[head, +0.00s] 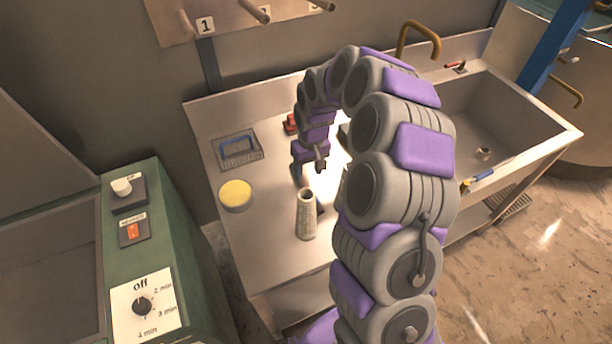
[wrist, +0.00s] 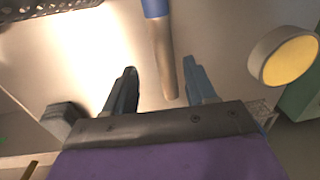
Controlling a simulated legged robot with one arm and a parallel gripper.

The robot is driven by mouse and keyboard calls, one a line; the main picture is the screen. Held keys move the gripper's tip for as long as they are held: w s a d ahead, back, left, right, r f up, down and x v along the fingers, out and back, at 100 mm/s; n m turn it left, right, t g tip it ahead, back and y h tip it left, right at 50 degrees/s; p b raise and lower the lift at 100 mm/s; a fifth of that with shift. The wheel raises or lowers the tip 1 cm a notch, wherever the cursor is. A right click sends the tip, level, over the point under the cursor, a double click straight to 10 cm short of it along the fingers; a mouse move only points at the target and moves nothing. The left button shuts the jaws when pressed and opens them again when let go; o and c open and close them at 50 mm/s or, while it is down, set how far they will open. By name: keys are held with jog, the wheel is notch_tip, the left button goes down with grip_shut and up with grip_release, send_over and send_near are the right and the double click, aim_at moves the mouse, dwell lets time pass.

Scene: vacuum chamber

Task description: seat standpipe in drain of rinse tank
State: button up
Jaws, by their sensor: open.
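The standpipe appears to be the pale tapered pipe (head: 306,215) standing upright on the steel counter, in front of my gripper (head: 309,168). In the wrist view a tapered grey-brown pipe (wrist: 165,60) with a blue end at the top edge shows between the open fingers of my gripper (wrist: 160,66). I see no contact, and its depth is hard to judge. I cannot be sure that both views show the same pipe. The rinse tank (head: 450,125) is the sink basin at the right, with a round drain (head: 483,153) in its floor. My arm hides part of the basin.
A round yellow-topped item (head: 236,194) and a wire basket (head: 240,150) with a blue handle are on the counter's left. A small red object (head: 291,124) is behind my gripper. A brass tap (head: 420,38) rises behind the tank. A green control cabinet (head: 185,250) stands at the left.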

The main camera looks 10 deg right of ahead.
jog(key=s+r, duration=0.5)
jog(key=s+a+r, duration=0.1)
jog(key=s+r, duration=0.3)
jog(key=r, duration=0.1)
jog(key=s+a+r+p, duration=0.1)
jog(key=s+r, duration=0.4)
jog(key=r, duration=0.1)
jog(key=shift+s+a, duration=0.2)
jog(key=shift+s, duration=0.1)
jog(key=s+d+r+m+g, duration=0.1)
jog(key=s+r+m, duration=0.1)
jog(key=s, duration=2)
jog(key=shift+d+g+h, duration=0.3)
jog(key=shift+d+h, duration=0.1)
jog(key=shift+o, duration=0.4)
jog(key=shift+s, duration=0.5)
jog(key=shift+d, duration=0.15)
